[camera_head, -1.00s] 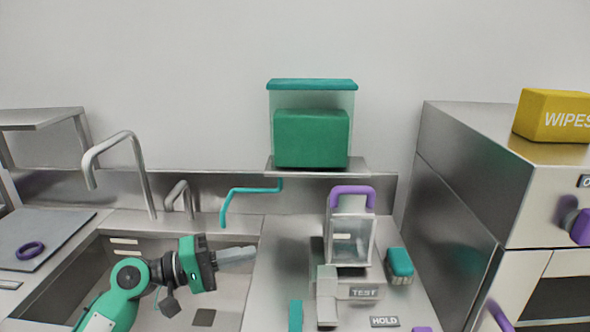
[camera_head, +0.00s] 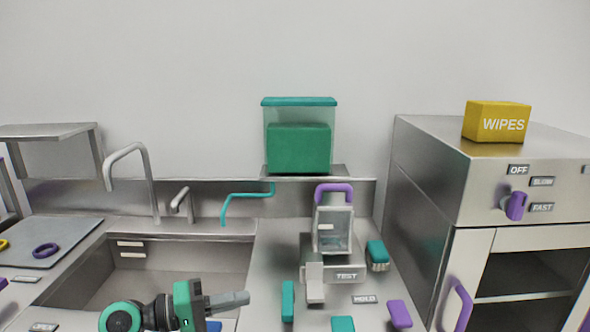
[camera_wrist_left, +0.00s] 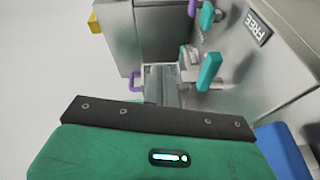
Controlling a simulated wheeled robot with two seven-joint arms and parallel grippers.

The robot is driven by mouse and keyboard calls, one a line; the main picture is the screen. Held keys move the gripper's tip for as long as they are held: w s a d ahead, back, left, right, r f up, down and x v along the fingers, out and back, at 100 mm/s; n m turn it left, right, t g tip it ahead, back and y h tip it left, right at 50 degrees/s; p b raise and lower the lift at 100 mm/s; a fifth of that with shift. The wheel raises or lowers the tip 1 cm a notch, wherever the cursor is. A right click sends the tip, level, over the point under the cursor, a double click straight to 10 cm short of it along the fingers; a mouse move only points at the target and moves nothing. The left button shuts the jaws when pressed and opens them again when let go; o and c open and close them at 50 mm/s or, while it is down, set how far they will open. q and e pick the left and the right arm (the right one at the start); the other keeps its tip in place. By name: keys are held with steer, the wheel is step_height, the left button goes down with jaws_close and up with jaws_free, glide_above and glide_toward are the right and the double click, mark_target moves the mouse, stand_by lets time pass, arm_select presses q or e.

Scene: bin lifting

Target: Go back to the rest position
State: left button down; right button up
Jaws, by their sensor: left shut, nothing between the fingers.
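My left gripper (camera_head: 228,300) is at the bottom of the head view, in front of the sink. Its grey fingers point right and are closed together, with nothing between them. My right gripper is not in view.
The sink (camera_head: 160,270) lies behind my left arm. Right of it stand a clear container with a purple handle (camera_head: 333,225), a TEST label and small teal and purple blocks. A steel cabinet (camera_head: 430,190) carries a yellow WIPES box (camera_head: 497,122). A teal-lidded bin (camera_head: 299,115) sits on the shelf.

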arm_select(q)
steer(key=s+a+f+m+y, duration=0.1)
steer(key=s+f+y, duration=0.4)
steer(key=f, duration=0.5)
steer(key=s+f+m+y, duration=0.2)
steer(key=s+f+y, duration=0.1)
steer(key=s+f, duration=0.55)
steer(key=s+a+f+g+y, duration=0.3)
steer(key=s+a+f+y, duration=0.65)
steer(key=s, duration=0.45)
step_height(320, 180, down, 29)
steer(key=a+h+p, duration=0.1)
steer(key=p, duration=0.2)
steer(key=s+a+f+m+g+p, duration=0.1)
steer(key=s+a+f+g+p, duration=0.1)
steer(key=s+f, duration=1.4)
steer(key=s+a+p, duration=0.1)
steer(key=s, duration=0.2)
steer(key=shift+s+a, duration=0.2)
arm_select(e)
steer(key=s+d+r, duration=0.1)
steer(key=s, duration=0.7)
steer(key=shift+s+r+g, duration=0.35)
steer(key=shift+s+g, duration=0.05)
